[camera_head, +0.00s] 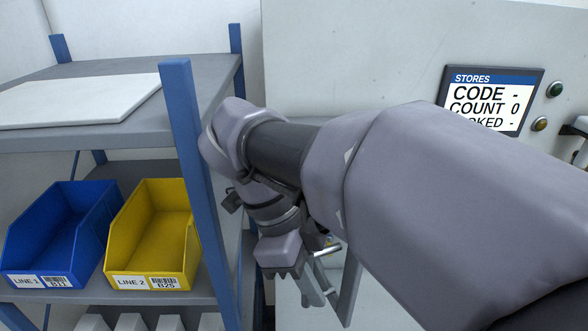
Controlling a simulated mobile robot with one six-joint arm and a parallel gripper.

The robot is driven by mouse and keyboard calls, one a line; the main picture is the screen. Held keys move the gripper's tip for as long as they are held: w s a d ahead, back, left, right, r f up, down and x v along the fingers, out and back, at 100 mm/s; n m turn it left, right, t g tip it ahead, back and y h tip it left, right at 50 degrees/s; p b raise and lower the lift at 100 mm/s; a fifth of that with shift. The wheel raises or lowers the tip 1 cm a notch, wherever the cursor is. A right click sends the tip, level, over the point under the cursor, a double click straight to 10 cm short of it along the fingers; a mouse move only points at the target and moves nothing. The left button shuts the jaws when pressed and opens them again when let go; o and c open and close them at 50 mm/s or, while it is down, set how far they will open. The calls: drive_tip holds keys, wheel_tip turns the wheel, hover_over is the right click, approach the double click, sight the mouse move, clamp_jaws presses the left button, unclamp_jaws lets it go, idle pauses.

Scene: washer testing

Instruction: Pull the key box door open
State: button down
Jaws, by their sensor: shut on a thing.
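My gripper (312,280) is low in the middle of the camera_head view, below my wrist and partly hidden by my own arm. Its fingers are closed around a small handle, of which a short metal bar (328,250) shows at the right of the gripper. A narrow grey panel edge (350,290) stands slanted just right of the fingers and looks like the key box door. Most of the key box is hidden behind my forearm, so I cannot tell how far the door stands from it.
A blue-posted shelf rack (190,160) stands close on the left, with a white board (80,100) on top. A blue bin (60,230) and a yellow bin (155,235) sit on its lower shelf. A stores screen (490,98) is on the wall panel at right.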

drive_tip(key=c, duration=1.4)
unclamp_jaws()
